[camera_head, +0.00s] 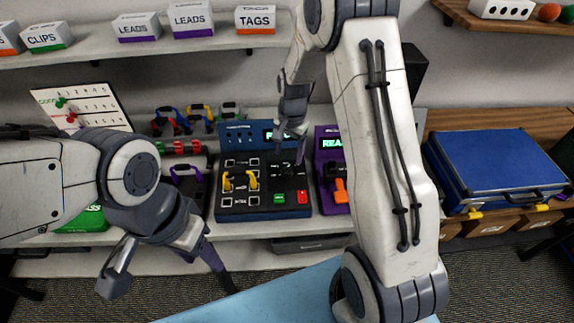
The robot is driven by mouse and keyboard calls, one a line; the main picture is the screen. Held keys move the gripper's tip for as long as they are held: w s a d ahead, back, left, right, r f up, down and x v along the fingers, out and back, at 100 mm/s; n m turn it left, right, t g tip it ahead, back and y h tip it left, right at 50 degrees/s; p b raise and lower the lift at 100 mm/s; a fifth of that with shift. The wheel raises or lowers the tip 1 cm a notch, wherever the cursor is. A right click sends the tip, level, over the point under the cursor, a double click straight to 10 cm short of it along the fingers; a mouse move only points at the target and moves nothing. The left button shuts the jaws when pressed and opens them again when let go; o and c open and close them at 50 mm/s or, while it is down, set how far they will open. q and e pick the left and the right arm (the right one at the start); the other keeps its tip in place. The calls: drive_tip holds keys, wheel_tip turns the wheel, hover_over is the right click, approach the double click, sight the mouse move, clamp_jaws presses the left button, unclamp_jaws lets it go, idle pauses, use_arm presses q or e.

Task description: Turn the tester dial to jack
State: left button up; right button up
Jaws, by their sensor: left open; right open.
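The tester is a dark blue box (232,205) on the lower shelf, with a lit screen, yellow plugs and green and red buttons. Its dark dial (286,171) is on the right part of the panel. The dial is partly hidden, and its setting is too small to read. My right gripper (289,150) is open over the dial area, with its fingers pointing down; I cannot tell whether they touch the dial. My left gripper (170,283) is open and empty at the lower left, in front of the shelf.
A purple device (328,148) with a lit screen and an orange switch stands right of the tester. Coiled cables (187,178) lie to its left. A blue case (497,160) sits on the wooden bench at right. Labelled boxes (191,20) line the upper shelf.

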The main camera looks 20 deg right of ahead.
sight(287, 168)
wheel_tip(287, 168, down, 7)
drive_tip(key=shift+w+a+f+p, duration=0.15)
drive_tip(key=shift+p, duration=0.6)
clamp_jaws()
